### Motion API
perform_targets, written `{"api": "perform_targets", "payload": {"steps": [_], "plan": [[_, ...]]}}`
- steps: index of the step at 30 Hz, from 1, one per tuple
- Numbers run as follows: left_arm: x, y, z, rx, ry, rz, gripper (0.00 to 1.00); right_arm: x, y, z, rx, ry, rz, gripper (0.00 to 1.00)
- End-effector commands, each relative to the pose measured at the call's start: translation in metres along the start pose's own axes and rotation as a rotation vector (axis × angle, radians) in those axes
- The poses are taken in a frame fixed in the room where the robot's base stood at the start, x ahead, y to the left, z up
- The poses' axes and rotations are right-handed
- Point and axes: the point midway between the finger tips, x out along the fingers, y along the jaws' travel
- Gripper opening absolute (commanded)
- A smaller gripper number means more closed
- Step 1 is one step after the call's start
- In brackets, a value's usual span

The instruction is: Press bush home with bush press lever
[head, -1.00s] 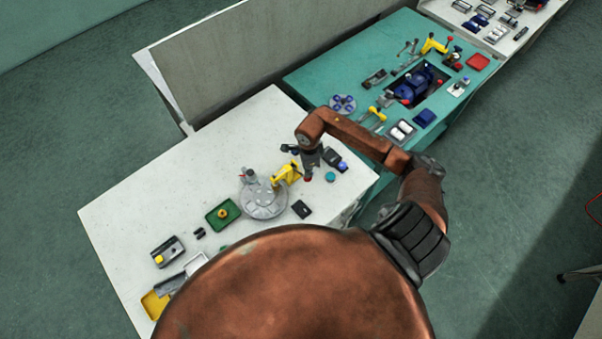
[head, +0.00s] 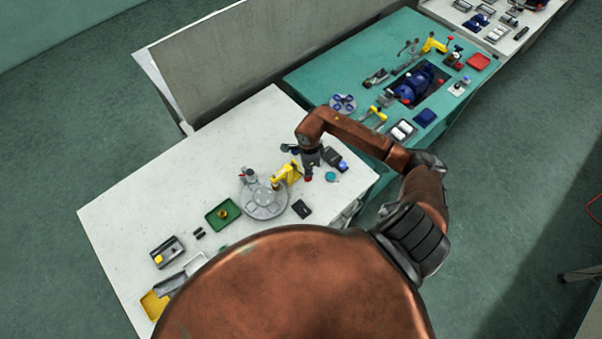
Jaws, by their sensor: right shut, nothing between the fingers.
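The yellow bush press (head: 284,176) stands on the white table at the right edge of a round grey plate (head: 266,204). The press lever has a red knob (head: 308,179) at its right. My right gripper (head: 308,168) points down at the knob from above, shut and empty. It looks close to the knob, but I cannot tell whether it touches. The bush cannot be made out. My left gripper is not in view.
A green tray (head: 223,213) holds a brass-coloured part. A black block (head: 302,209) lies in front of the press, and a teal disc (head: 332,176) lies to the right. The left of the white table (head: 140,205) is clear.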

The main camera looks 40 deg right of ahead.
Motion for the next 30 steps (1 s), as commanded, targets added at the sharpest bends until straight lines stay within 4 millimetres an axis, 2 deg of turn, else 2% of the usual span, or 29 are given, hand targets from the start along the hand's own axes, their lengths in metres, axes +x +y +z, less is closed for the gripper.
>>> {"api": "perform_targets", "payload": {"steps": [30], "plan": [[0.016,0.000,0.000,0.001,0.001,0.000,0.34,0.018,0.000,0.000,0.001,-0.001,0.000,0.00]]}}
